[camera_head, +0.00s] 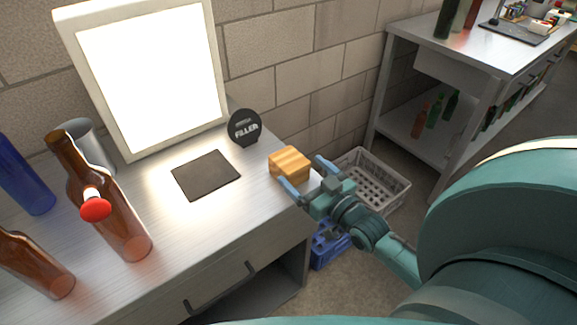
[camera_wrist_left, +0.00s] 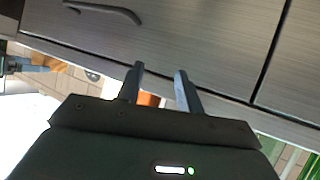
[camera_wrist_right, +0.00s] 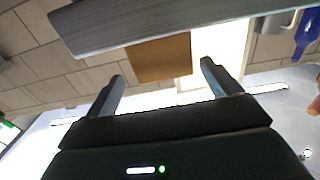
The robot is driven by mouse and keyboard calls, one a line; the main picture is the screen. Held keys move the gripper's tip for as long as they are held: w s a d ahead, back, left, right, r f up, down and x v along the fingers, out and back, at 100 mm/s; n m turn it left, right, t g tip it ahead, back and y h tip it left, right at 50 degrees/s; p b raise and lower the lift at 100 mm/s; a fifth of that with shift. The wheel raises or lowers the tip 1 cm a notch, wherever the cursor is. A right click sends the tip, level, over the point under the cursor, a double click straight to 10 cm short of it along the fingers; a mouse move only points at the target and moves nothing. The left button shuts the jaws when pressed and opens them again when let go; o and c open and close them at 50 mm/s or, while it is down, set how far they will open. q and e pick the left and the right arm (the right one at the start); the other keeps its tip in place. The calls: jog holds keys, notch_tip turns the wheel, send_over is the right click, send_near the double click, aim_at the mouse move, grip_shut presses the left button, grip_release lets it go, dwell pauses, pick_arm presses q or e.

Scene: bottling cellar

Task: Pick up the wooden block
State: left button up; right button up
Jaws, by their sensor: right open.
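The wooden block (camera_head: 289,163), light brown with a visible grain, sits at the right end of the metal counter in the head view. My right gripper (camera_head: 300,172) is open, with its fingertips close to the block's near right side. In the right wrist view the block (camera_wrist_right: 160,56) shows ahead of the open fingers (camera_wrist_right: 162,69); I cannot tell whether they touch it. My left gripper (camera_wrist_left: 159,69) is open and empty in front of the counter's drawer fronts. The block (camera_wrist_left: 48,62) also shows at upper left in the left wrist view. The left gripper is out of the head view.
A round black FILLER sign (camera_head: 244,127), a dark mat (camera_head: 206,175) and a lit panel (camera_head: 148,75) stand left of the block. Brown bottles (camera_head: 108,205) are farther left. A grey crate (camera_head: 377,184) and a blue crate (camera_head: 328,247) are below, beside the counter.

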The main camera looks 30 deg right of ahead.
aim_at(279, 151)
jog(key=w, duration=0.4)
jog(key=w+a, duration=0.1)
jog(key=w, duration=0.1)
jog(key=shift+w+r, duration=0.1)
jog(key=shift+w, duration=0.2)
jog(key=c, duration=1.2)
